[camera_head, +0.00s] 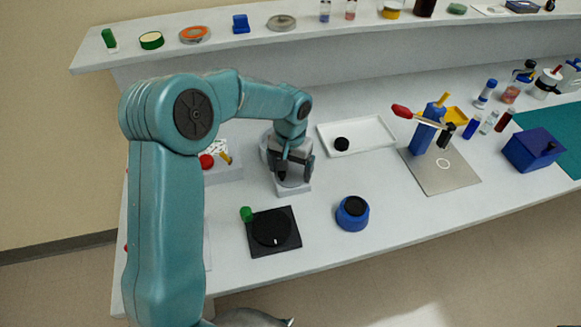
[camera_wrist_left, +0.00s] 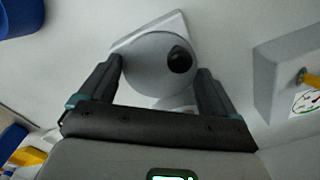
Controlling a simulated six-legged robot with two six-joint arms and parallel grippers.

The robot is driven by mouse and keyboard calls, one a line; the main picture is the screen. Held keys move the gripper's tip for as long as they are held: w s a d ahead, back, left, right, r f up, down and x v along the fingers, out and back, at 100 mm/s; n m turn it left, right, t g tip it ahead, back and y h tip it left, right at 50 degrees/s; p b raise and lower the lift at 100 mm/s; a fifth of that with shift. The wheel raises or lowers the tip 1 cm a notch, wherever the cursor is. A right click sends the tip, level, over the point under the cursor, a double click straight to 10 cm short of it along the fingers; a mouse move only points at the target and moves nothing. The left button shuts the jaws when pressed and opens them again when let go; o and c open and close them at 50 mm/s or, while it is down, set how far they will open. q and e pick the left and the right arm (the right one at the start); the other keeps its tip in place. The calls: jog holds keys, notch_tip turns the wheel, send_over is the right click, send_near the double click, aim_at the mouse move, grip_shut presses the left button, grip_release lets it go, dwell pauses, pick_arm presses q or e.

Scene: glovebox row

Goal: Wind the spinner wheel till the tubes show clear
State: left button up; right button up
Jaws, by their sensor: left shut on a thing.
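A pale grey round wheel (camera_wrist_left: 145,65) with a black knob (camera_wrist_left: 180,59) near its rim sits on a light base (camera_wrist_left: 177,22) in the left wrist view; I take it for the spinner wheel. In the head view its base (camera_head: 293,189) shows below my left gripper (camera_head: 291,178), which mostly hides the wheel. In the left wrist view my left gripper (camera_wrist_left: 160,82) has one finger on each side of the wheel and is shut on it. I cannot make out any tubes in the wheel.
A black dial plate (camera_head: 287,243) with a green knob (camera_head: 246,214) and a blue round pot (camera_head: 352,214) stand in front. A white tray (camera_head: 372,143) lies to the right, then a grey mat (camera_head: 450,178) and a blue box (camera_head: 533,150). A shelf (camera_head: 215,52) runs behind.

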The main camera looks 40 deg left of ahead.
aim_at(290, 172)
pick_arm(q)
jog(key=shift+w+m, duration=0.1)
jog(key=shift+m, duration=0.3)
jog(key=shift+r, duration=0.1)
jog(key=o, duration=0.7)
jog(key=shift+o, duration=0.2)
notch_tip(290, 172, up, 16)
jog(key=shift+r, duration=0.1)
